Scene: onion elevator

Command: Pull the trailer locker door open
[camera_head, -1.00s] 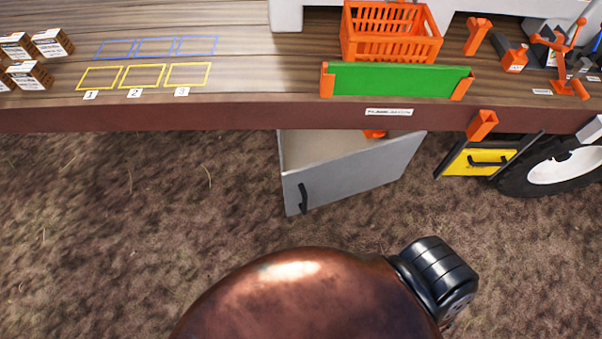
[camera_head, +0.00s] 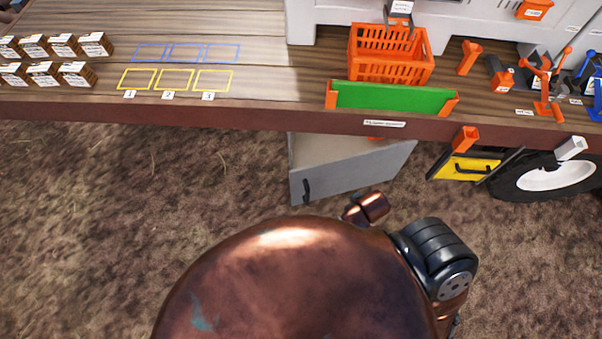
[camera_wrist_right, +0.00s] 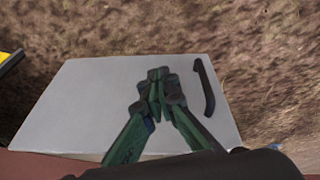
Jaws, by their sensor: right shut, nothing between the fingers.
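The grey locker door (camera_head: 350,174) hangs under the trailer deck and stands swung open, its panel angled outward. Its black handle (camera_head: 306,190) is at the panel's left end. The pale locker interior (camera_head: 318,150) shows behind the door. In the right wrist view the door panel (camera_wrist_right: 90,100) fills the middle, with the black handle (camera_wrist_right: 205,87) at its right side. My right gripper (camera_wrist_right: 158,76), with green fingers, is shut and empty in front of the panel, left of the handle and apart from it. My left gripper is not in view.
The trailer deck (camera_head: 60,108) overhangs the door. On it are an orange crate (camera_head: 390,62), a green panel (camera_head: 390,98) and several small boxes (camera_head: 75,74). A yellow box (camera_head: 465,168) and a wheel (camera_head: 545,180) are to the right. The ground on the left is clear.

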